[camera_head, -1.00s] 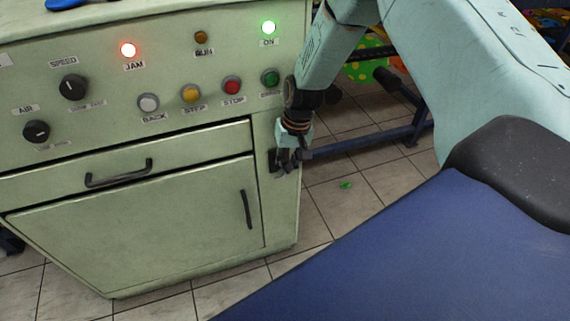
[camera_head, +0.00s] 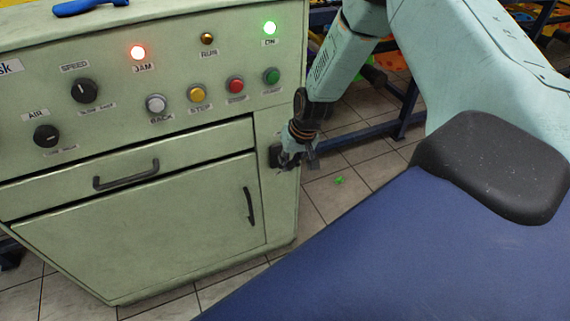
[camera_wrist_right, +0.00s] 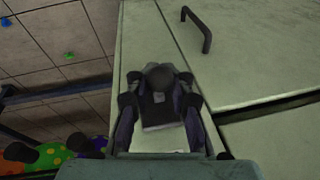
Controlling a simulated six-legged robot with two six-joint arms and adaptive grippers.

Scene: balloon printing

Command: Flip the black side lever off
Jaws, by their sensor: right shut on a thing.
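My right gripper (camera_head: 298,162) is at the right edge of the green cabinet's front, low beside the drawer. A dark plate lies behind the lever against the pale side panel. My left gripper is not in view.
The cabinet (camera_head: 150,225) has knobs, coloured buttons, a drawer and a door. The red JAM lamp (camera_head: 138,53) and green ON lamp (camera_head: 269,28) are lit. A blue frame (camera_head: 360,135) and tiled floor are to the right. A blue tool (camera_head: 88,6) lies on top.

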